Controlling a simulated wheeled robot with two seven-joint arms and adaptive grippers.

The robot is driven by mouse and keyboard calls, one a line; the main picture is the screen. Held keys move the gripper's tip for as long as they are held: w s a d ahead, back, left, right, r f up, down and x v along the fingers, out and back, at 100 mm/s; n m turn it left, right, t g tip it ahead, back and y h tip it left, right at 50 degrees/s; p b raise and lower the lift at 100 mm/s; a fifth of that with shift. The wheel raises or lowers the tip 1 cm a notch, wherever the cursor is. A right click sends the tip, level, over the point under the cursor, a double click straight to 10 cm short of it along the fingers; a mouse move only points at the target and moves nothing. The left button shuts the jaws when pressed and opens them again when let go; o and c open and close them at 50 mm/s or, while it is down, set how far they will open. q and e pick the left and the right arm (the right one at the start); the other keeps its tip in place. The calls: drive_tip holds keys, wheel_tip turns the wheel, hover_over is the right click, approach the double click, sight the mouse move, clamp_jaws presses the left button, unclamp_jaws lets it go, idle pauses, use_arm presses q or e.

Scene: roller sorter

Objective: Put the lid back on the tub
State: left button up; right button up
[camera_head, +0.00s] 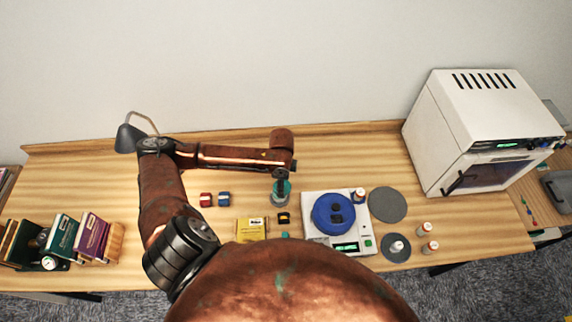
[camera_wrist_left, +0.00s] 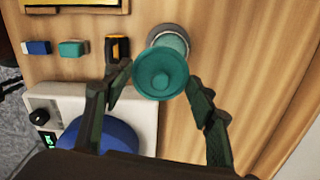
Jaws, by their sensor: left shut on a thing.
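The teal lid (camera_wrist_left: 161,76), round with a raised knob, is between the two fingers of my left gripper (camera_wrist_left: 156,92) in the left wrist view. The gripper is shut on it. The lid also shows in the head view (camera_head: 284,188), below the end of my left arm. A grey round rim (camera_wrist_left: 153,38), which looks like the tub, shows behind the lid; it also shows in the head view (camera_head: 281,200). The lid hides most of it, so I cannot tell whether they touch. My right gripper is not in view.
A white scale (camera_head: 349,246) with a blue round dish (camera_head: 318,214) stands right of the tub. A yellow box (camera_head: 251,229) and small blocks lie left and in front. Grey discs (camera_head: 388,204) and small bottles (camera_head: 427,229) are further right. A white oven (camera_head: 448,130) stands at back right.

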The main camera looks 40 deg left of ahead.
use_arm(q)
drive_tip(key=shift+w+a+m, duration=0.15)
drive_tip(key=shift+a+m, duration=0.25)
drive_tip(key=shift+a, duration=0.15)
drive_tip(key=shift+w+a+f+p, duration=0.1)
drive_tip(key=shift+a+f+p, duration=0.1)
drive_tip(key=shift+p, duration=0.1)
drive_tip(key=shift+a+m, duration=0.1)
drive_tip(key=shift+m, duration=0.2)
drive_tip(key=shift+f+b, duration=0.55)
drive_tip(key=shift+b, duration=0.15)
drive_tip(key=shift+f+b, duration=0.25)
drive_tip(key=shift+b, duration=0.1)
wheel_tip(320, 180, down, 2)
drive_tip(key=b, duration=0.3)
drive_tip(key=shift+f, duration=0.25)
drive_tip(key=shift+f+b, duration=0.25)
drive_tip(key=shift+b, duration=0.05)
drive_tip(key=shift+f, duration=0.85)
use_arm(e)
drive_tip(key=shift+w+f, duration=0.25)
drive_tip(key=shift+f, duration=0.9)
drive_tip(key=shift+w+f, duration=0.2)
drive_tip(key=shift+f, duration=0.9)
use_arm(q)
drive_tip(key=shift+p, duration=0.7)
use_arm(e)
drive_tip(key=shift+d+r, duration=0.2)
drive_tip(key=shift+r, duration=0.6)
